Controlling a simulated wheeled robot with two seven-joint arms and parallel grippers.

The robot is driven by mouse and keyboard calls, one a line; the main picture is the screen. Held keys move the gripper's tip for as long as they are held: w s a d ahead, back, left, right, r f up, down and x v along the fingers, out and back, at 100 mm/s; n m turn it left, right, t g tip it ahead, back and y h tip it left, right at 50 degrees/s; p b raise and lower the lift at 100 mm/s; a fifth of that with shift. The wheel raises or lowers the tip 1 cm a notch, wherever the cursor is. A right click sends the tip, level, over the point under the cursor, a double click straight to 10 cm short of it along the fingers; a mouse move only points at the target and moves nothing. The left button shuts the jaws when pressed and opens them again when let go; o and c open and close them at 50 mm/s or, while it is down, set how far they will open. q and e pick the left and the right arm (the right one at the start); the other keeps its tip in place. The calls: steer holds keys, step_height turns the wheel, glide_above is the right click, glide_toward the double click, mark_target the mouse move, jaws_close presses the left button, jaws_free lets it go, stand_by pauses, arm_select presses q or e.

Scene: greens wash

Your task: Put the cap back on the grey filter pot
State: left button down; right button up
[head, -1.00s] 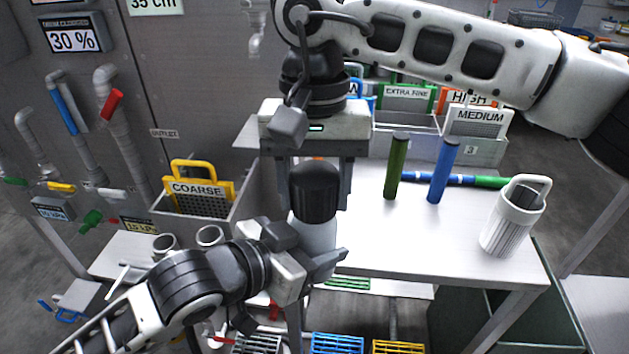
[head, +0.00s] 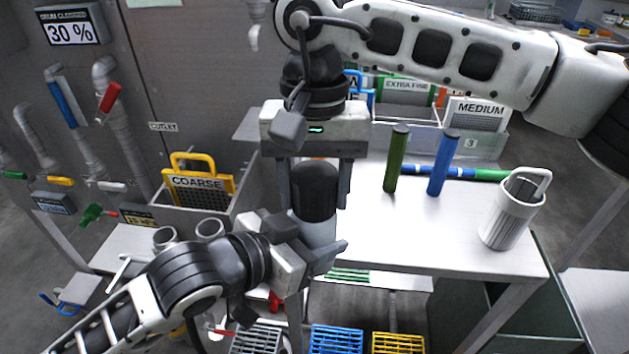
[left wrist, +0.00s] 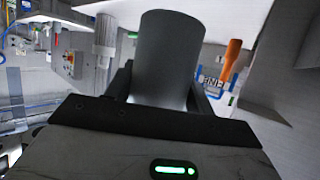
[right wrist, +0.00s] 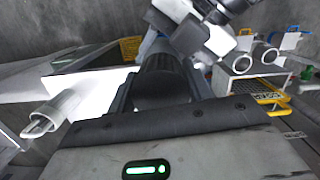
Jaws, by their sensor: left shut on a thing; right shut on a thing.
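The dark ribbed cap (head: 314,190) is upright in my right gripper (head: 314,178), which points down and is shut on it from both sides. The grey filter pot (head: 314,233) is directly below it, held by my left gripper (head: 312,255), which comes in from the lower left. In the head view cap and pot are in line, with no clear gap; whether the cap is seated cannot be told. The left wrist view shows a plain grey cylinder (left wrist: 168,55) between the fingers. The cap is also in the right wrist view (right wrist: 163,78).
A white table (head: 430,240) stands behind, with green (head: 396,160) and blue (head: 443,163) upright cylinders. A light ribbed canister with a loop handle (head: 510,222) stands at its right end. A bin with a yellow COARSE screen (head: 200,187) is at left. Coloured crates lie below.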

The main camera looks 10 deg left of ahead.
steer(key=m, duration=0.7)
steer(key=shift+y, duration=0.4)
steer(key=m, duration=0.5)
steer(key=shift+w+a+t+y, duration=0.1)
steer(key=shift+a+t+y, duration=0.05)
steer(key=shift+t+y, duration=0.15)
steer(key=m, duration=0.4)
steer(key=shift+w, duration=0.1)
steer(key=o, duration=1)
steer(key=shift+c, duration=0.2)
steer(key=shift+r, duration=0.1)
steer(key=shift+r, duration=2.2)
